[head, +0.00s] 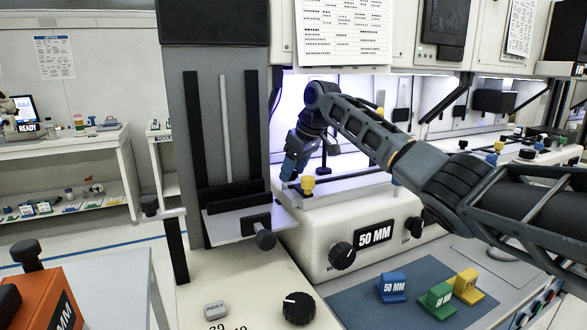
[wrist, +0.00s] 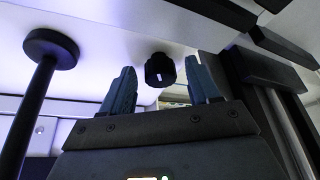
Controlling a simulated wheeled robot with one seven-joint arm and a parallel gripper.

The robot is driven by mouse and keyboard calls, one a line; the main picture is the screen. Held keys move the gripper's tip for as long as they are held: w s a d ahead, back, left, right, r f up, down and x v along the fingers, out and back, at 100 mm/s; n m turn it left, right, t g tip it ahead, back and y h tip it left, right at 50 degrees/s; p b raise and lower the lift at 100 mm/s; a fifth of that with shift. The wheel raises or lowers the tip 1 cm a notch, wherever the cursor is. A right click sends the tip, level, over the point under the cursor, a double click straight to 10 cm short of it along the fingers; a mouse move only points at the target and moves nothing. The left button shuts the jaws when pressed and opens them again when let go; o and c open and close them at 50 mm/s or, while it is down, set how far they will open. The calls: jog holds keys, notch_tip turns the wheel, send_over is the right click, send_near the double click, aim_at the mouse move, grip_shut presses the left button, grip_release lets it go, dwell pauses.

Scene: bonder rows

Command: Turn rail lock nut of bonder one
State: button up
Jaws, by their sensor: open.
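The bonder nearest me has a white base (head: 318,258) with a "50 MM" plate (head: 376,234). My gripper (head: 289,172) points down over the back left of this base, and its blue fingers are open. In the wrist view, a dark round nut or knob (wrist: 160,70) with a white mark appears between and beyond the open fingertips (wrist: 160,84). The fingers look apart from it. It looks like the rail lock nut, but no label shows. In the head view I cannot make it out behind my gripper.
A yellow knob (head: 308,184) stands on the base's top, close to my gripper. A black post with a disc (wrist: 50,48) is left of my fingers. A tall grey column (head: 222,130) stands left. Blue, green and yellow blocks (head: 437,299) lie on a mat in front.

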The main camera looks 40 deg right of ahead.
jog(key=c, duration=1)
jog(key=shift+a, duration=0.1)
jog(key=shift+c, duration=0.2)
jog(key=shift+p, duration=0.3)
jog(key=m+p, duration=0.2)
jog(key=p, duration=0.1)
jog(key=shift+a+r+h, duration=0.15)
jog(key=shift+h, duration=0.25)
jog(key=m+h+p, duration=0.1)
jog(key=m+p, duration=0.2)
jog(key=shift+m+h+p, duration=0.3)
jog(key=shift+m+p, duration=0.2)
jog(key=shift+p, duration=0.1)
jog(key=shift+f, duration=0.2)
